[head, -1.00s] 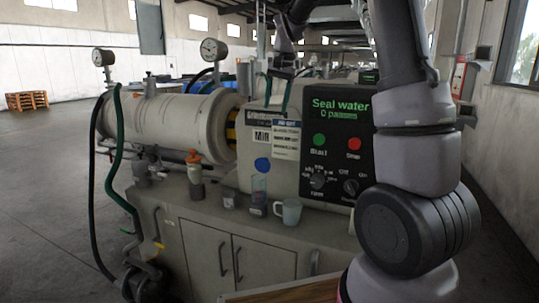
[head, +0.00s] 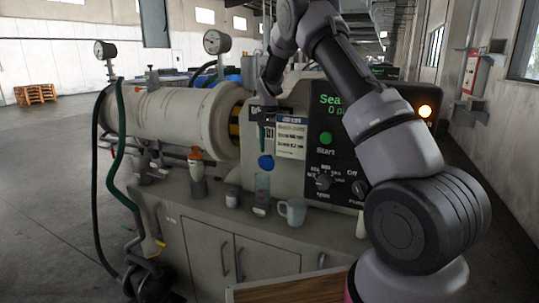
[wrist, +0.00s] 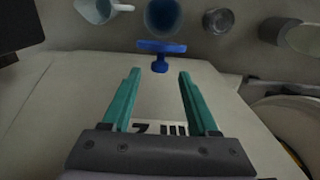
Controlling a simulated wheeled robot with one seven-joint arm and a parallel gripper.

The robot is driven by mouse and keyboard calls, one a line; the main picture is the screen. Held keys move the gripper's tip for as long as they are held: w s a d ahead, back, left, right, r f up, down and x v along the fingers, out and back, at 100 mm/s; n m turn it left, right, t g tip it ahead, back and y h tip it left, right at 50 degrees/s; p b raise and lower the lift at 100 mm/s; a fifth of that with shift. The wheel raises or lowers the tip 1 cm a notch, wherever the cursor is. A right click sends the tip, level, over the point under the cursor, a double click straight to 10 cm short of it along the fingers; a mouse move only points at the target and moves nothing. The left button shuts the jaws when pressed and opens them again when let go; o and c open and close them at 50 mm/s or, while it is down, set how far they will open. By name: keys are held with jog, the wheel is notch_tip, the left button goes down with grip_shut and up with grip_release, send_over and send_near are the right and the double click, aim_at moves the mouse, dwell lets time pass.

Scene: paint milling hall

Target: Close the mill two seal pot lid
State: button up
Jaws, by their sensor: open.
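The seal pot is a clear vessel (head: 262,186) on the cabinet top, in front of the mill housing. Its blue lid (head: 266,162) stands raised on edge at the back of the pot, so the pot is open. In the wrist view the pot's round mouth (wrist: 163,16) shows at the top, with the blue lid and its knob (wrist: 160,52) just below. My gripper (wrist: 158,75) is open and empty, its teal fingers spread to either side of the lid's knob and a little short of it. In the head view my gripper (head: 268,140) hangs above the lid, close to the housing.
A grey mug (head: 292,212) stands right of the pot and a small metal cup (head: 231,198) left of it. An orange-topped bottle (head: 197,172) stands further left. The control panel (head: 326,150) rises behind, partly covered by my arm. An orange lamp (head: 425,111) is lit.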

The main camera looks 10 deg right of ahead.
aim_at(268, 161)
jog(key=shift+f, duration=1.55)
grip_shut()
jog(key=shift+r, duration=0.1)
